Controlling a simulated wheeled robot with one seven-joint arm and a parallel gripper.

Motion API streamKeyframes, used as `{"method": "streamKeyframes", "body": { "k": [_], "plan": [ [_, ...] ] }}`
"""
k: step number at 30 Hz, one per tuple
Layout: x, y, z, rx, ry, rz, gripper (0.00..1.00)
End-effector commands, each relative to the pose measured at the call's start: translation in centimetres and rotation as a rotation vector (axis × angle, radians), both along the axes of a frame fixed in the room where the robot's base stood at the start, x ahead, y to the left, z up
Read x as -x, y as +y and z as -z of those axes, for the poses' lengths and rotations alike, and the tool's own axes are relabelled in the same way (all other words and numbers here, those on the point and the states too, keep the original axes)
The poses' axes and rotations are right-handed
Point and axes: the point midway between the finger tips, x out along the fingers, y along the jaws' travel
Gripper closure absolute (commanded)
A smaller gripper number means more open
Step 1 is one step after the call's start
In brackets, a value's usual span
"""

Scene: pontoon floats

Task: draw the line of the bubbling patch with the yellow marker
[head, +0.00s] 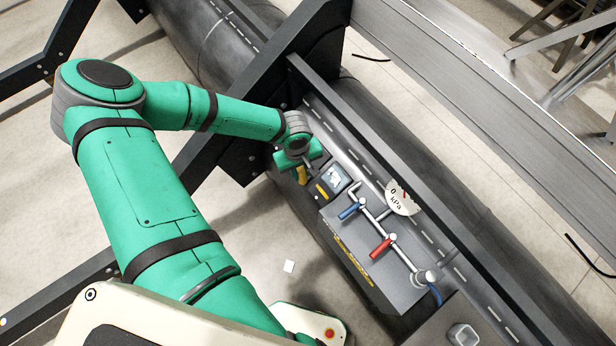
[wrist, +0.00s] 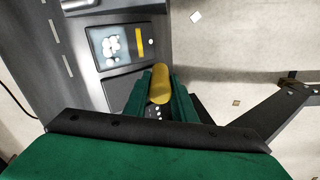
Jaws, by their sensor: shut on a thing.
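The yellow marker (wrist: 159,84) is held between the green fingers of my gripper (wrist: 160,92) in the wrist view. It also shows under my gripper (head: 300,162) in the head view, as a small yellow piece (head: 302,176). The bubbling patch (wrist: 110,44) is a cluster of white bubbles on a grey-blue panel, with a yellow strip (wrist: 139,41) beside it. In the head view the patch (head: 333,178) lies just right of my gripper. The marker appears apart from the patch. Its lower end is hidden by the fingers.
A grey box with a blue lever (head: 350,211), a red lever (head: 381,249) and a kPa gauge (head: 401,199) stands right of the patch. A dark float (head: 440,190) and rails run behind. A small white square (head: 289,266) lies on the floor.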

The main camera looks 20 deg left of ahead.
Motion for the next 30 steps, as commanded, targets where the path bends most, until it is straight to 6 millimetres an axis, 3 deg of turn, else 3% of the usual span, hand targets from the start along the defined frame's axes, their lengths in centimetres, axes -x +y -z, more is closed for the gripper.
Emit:
{"method": "streamKeyframes", "body": {
  "k": [18, 30],
  "plan": [
    [-2.7, -2.2, 4.6, -0.007, -0.007, -0.001, 0.99],
    [-3.2, -2.5, 5.3, -0.007, -0.009, -0.001, 0.99]
  ]
}}
